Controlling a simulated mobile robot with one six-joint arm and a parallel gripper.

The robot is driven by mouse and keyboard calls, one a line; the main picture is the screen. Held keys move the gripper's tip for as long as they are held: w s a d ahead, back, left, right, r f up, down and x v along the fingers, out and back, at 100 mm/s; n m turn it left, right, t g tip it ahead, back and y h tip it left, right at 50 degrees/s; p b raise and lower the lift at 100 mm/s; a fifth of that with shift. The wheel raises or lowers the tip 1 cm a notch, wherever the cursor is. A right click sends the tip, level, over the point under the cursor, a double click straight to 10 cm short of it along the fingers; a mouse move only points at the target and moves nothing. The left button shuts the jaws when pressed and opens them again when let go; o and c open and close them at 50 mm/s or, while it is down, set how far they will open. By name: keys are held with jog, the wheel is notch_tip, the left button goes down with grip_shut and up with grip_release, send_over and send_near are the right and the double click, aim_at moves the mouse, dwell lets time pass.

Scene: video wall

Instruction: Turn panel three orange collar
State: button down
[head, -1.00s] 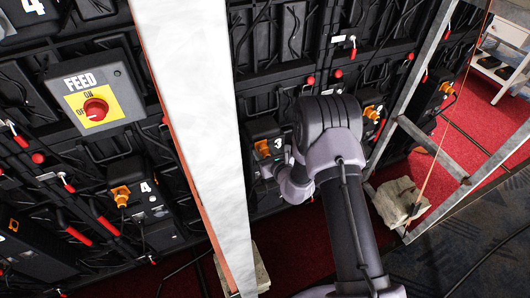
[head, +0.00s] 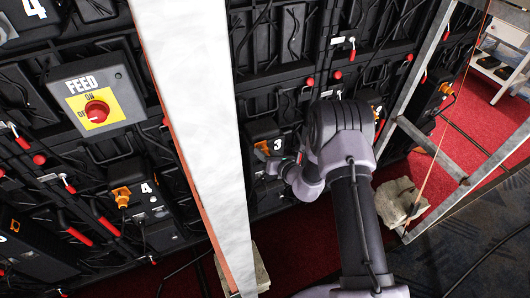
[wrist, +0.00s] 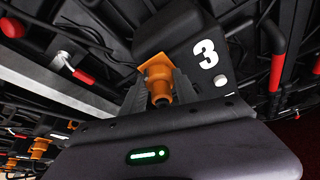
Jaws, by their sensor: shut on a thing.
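The orange collar of panel three (wrist: 158,82) sits beside the white number 3 on a black box. My gripper (wrist: 157,98) is shut on it, with one finger on each side. In the head view, the black box marked 3 (head: 277,143) is right of the pale upright. There the collar is mostly covered by my gripper (head: 265,152), and only a little orange shows. Whether the collar has turned is hard to tell.
A pale upright (head: 190,120) stands left of my arm. A metal frame (head: 432,150) with a white sandbag (head: 399,202) stands to the right. Panel four has its own orange connector (head: 122,196). A FEED switch (head: 96,110) is at upper left.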

jog(key=shift+m+y+b, duration=0.3)
jog(key=shift+m+y, duration=0.7)
jog(key=shift+m, duration=0.5)
jog(key=c, duration=0.9)
grip_release()
jog(key=shift+d, duration=0.1)
jog(key=p+v, duration=0.4)
jog(key=v, duration=1.3)
jog(key=shift+d+r, duration=0.1)
